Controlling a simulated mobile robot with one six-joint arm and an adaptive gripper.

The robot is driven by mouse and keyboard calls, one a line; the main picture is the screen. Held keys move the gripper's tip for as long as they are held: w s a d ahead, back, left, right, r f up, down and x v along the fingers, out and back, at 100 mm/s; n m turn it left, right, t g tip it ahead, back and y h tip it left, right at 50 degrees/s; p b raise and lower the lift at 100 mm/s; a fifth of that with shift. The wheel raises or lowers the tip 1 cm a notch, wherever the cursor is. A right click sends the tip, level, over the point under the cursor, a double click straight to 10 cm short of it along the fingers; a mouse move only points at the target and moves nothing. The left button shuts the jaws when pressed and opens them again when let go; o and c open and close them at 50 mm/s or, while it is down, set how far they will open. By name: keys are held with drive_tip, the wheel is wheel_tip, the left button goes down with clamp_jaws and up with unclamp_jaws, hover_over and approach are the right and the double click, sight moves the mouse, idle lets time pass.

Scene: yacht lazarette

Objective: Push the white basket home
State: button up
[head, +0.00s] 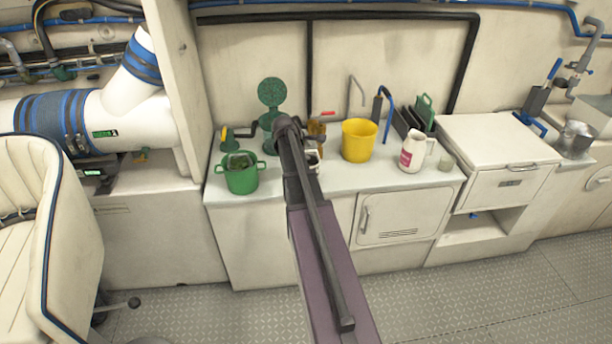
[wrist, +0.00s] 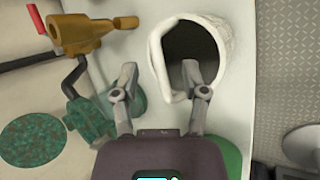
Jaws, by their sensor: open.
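No thing is plainly a basket. A white drawer-like front (head: 505,188) with a small handle is on the white unit at the right in the head view; I cannot tell how far out it stands. In the wrist view a white, rough-walled round vessel (wrist: 223,40) with a dark inside lies close ahead. It seems to be the white cup (head: 314,166) partly hidden by my arm in the head view. My gripper (wrist: 159,68) is open and empty. Its right finger overlaps the vessel's mouth; contact cannot be told. The gripper is not clear in the head view.
On the counter stand a green pot (head: 242,178), a yellow bucket (head: 358,142), a white jug (head: 413,154) and a green valve wheel (head: 271,92). A brass valve (wrist: 88,34) is left of my gripper. A white seat (head: 25,220) stands at left. The front floor (head: 480,295) is clear.

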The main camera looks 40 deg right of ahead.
drive_tip(key=shift+w+d+f, duration=0.1)
drive_tip(key=shift+d+f, duration=0.2)
drive_tip(key=shift+f, duration=0.15)
clamp_jaws()
idle(0.3)
